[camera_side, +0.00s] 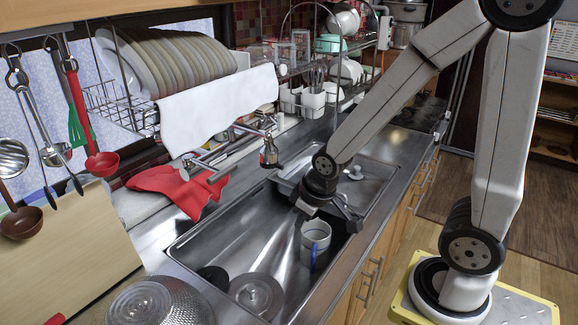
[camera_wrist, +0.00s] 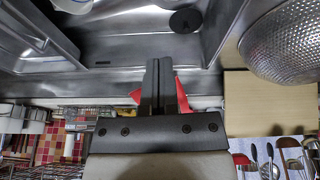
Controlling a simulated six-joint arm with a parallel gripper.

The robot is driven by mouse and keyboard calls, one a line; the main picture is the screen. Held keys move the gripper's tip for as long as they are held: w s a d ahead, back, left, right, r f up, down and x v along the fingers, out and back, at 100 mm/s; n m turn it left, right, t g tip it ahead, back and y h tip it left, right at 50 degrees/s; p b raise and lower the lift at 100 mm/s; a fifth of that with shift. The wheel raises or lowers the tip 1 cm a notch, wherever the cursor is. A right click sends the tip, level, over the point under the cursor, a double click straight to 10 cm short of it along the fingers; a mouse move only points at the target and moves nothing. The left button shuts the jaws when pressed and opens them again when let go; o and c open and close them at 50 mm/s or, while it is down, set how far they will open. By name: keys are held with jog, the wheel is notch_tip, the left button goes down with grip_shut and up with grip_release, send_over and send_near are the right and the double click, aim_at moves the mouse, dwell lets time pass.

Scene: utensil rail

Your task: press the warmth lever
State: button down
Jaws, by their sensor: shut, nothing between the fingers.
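A metal tap (camera_side: 215,152) stands behind the sink (camera_side: 240,225) in the side view, its arm reaching out to a dark-tipped end (camera_side: 269,155). I cannot tell which part of it is the warmth lever, and I cannot make out a lever in the wrist view. My gripper (camera_side: 328,205) is over the sink, to the right of the tap and apart from it. In the wrist view its fingers (camera_wrist: 160,68) are together with nothing between them.
A white mug (camera_side: 316,235) with a blue mark stands in the sink just below my gripper. A metal colander (camera_side: 160,302) is at the front left; it also shows in the wrist view (camera_wrist: 285,40). A red cloth (camera_side: 180,188) lies behind the sink. A dish rack (camera_side: 110,105) is above.

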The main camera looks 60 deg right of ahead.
jog(key=w+d+r+n+t+h, duration=0.3)
jog(key=w+d+n+t, duration=0.3)
jog(key=d, duration=0.3)
jog(key=w+d+r+n+t+h, duration=0.3)
jog(key=w+d+r+n+t, duration=0.2)
jog(key=w+d+n+t, duration=0.1)
jog(key=shift+w+d+n+t+h, duration=0.35)
jog(key=shift+w+d, duration=0.2)
jog(key=shift+d, duration=0.8)
jog(key=x, duration=1)
